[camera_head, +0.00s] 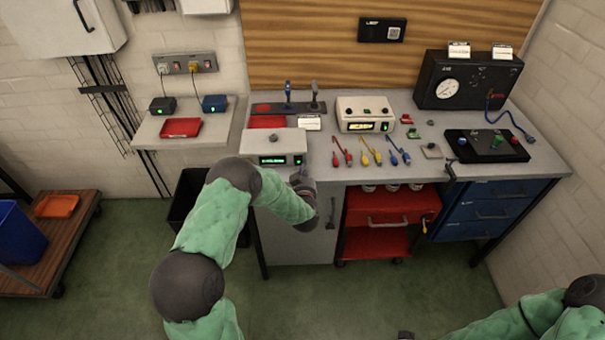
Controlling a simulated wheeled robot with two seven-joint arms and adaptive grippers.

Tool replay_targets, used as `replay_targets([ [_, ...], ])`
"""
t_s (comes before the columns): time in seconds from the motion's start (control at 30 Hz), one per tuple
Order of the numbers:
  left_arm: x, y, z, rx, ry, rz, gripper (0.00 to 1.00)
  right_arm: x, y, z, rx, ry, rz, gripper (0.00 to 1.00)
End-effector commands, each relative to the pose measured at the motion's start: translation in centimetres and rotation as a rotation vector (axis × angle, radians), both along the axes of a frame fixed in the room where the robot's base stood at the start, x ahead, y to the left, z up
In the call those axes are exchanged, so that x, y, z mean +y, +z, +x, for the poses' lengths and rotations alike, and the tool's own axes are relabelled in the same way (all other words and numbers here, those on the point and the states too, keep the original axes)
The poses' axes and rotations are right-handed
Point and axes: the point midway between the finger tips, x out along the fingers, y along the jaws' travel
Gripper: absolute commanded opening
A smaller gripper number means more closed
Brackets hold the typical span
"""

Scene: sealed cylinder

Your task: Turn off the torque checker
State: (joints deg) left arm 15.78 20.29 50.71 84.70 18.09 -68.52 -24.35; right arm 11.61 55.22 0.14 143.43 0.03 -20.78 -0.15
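A low light-grey box (274,141) with a dark round fitting on top and a lit green display on its front stands at the left front of the bench. It looks like the torque checker, but I cannot read its label. Its display is lit. My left gripper (302,180) is at the bench's front edge, just right of and below the box's front right corner. The wrist and viewing angle hide its fingers, so I cannot tell whether it is open or touching anything.
A cream box with a lit display (365,115) stands behind on the bench (330,180). Red, yellow and blue leads (371,151) lie before it. A black gauge unit (467,79) and a black button panel (487,146) stand right. A red drawer cart (385,207) is below.

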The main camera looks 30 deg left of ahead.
Motion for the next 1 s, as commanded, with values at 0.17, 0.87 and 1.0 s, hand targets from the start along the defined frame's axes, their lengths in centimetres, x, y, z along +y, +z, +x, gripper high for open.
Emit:
replay_targets([
  [0.17, 0.0, 0.0, 0.0, 0.000, 0.000, 0.000, 0.00, 0.0, 0.0, 0.0, 0.000, 0.000, 0.000, 0.44],
  [0.87, -0.2, -0.2, -0.3, -0.062, 0.000, 0.039, 0.00, 0.0, -2.4, 0.0, 0.000, 0.000, 0.000, 0.44],
  [1.0, -1.4, -0.1, -2.2, -0.060, -0.001, 0.038, 0.00, 0.0, -2.4, 0.0, 0.000, 0.000, 0.000, 0.44],
])
